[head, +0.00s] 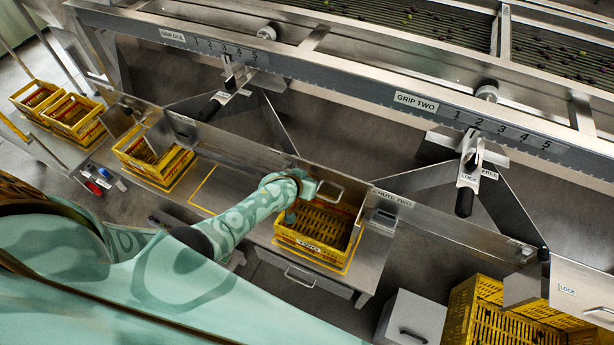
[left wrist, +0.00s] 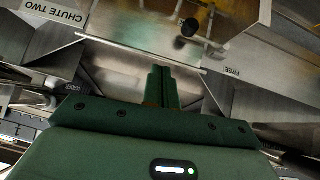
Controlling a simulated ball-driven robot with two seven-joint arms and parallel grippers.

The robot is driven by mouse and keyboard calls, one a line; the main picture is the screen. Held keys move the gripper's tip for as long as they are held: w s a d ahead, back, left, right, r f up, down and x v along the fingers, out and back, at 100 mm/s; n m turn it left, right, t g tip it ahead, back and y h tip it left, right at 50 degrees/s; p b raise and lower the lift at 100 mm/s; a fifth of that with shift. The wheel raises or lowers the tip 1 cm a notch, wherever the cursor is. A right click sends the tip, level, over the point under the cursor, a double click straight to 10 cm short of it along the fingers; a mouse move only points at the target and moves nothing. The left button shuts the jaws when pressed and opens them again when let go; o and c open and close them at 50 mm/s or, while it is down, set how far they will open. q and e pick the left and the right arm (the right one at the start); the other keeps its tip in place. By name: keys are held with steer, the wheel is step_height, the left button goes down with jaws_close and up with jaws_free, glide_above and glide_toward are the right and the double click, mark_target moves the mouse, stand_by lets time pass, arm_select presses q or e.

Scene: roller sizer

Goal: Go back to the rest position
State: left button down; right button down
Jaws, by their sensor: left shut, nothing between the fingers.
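My left arm, in a pale green patterned sleeve, reaches across the head view from the lower left. Its hand (head: 290,188) is above the left part of the yellow crate (head: 318,248) below chute two; the fingers cannot be made out there. In the left wrist view the left gripper (left wrist: 161,70) has its dark green fingers shut together, with nothing between them. They point toward a steel plate (left wrist: 130,65) of the chute; whether they touch it I cannot tell. My right gripper is in neither view.
A steel rail with the GRIP TWO label (head: 416,102) and a numbered scale crosses the head view. Black-handled levers (head: 465,200) hang below it. Another yellow crate (head: 150,165) stands left on the bench, and larger crates (head: 490,325) at lower right. A grey box (head: 412,318) stands between.

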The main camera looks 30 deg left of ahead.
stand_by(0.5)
arm_select(q)
steer(key=s+f+m+g+b, duration=0.1)
steer(key=s+f+m+g, duration=0.1)
steer(key=s+f, duration=0.65)
steer(key=s+f+m+g, duration=0.1)
steer(key=s+f+m, duration=0.1)
steer(key=s+f, duration=0.65)
steer(key=s+f+g, duration=0.2)
steer(key=s, duration=1.4)
steer(key=s+f+g+b, duration=0.1)
steer(key=s+f+g, duration=0.2)
steer(key=s, duration=1.4)
steer(key=shift+d+f+m, duration=0.2)
steer(key=shift+m, duration=0.1)
steer(key=shift+w, duration=0.1)
